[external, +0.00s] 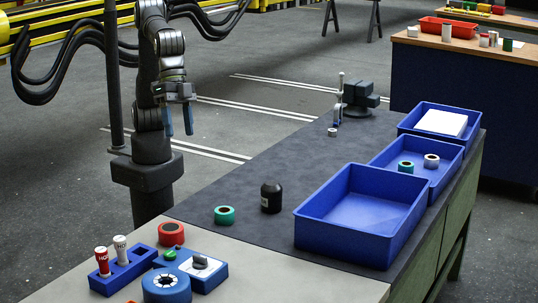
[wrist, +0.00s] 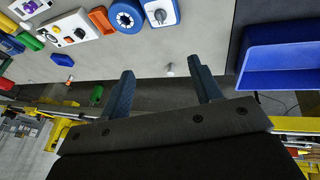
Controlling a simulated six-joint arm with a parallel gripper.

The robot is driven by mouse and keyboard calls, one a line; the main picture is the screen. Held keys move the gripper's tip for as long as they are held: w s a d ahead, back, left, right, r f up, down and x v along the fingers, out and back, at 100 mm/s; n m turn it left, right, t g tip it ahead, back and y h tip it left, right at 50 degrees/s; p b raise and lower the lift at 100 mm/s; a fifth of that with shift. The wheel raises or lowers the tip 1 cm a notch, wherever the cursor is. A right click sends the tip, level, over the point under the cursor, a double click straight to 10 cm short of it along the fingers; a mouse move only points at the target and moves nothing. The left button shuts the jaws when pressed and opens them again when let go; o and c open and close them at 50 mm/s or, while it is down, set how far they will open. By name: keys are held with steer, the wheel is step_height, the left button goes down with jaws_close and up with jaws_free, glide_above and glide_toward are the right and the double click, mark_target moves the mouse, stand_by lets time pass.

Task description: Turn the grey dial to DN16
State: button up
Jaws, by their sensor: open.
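The grey dial (external: 200,262) appears to be the small dark-grey knob on a pale plate, set on a blue block (external: 214,280) at the front of the bench. In the wrist view a similar dial (wrist: 160,14) on a blue-edged pale plate shows at the top edge. Its markings, including DN16, are too small to read. My gripper (external: 178,122) hangs beyond the bench's left edge, well above and away from the dial. Its two blue fingers are apart with nothing between them, as the wrist view also shows (wrist: 167,88).
Dark bench between is clear.

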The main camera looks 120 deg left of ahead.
steer(key=w+a+f+n+g+h, duration=0.1)
steer(key=w+f+n+g+h, duration=0.2)
steer(key=f, duration=0.4)
steer(key=w+a+f+n+g+h, duration=0.1)
steer(key=a+f+n+g, duration=0.1)
steer(key=f+n, duration=0.35)
steer(key=n+t+h, duration=0.1)
steer(key=n+h, duration=0.5)
steer(key=n, duration=0.4)
glide_toward(202, 256)
steer(key=x, duration=0.7)
steer(key=shift+s+d+f, duration=0.1)
steer(key=shift+s+f, duration=0.25)
steer(key=shift+f, duration=0.2)
steer(key=shift+c, duration=0.5)
steer(key=c, duration=0.9)
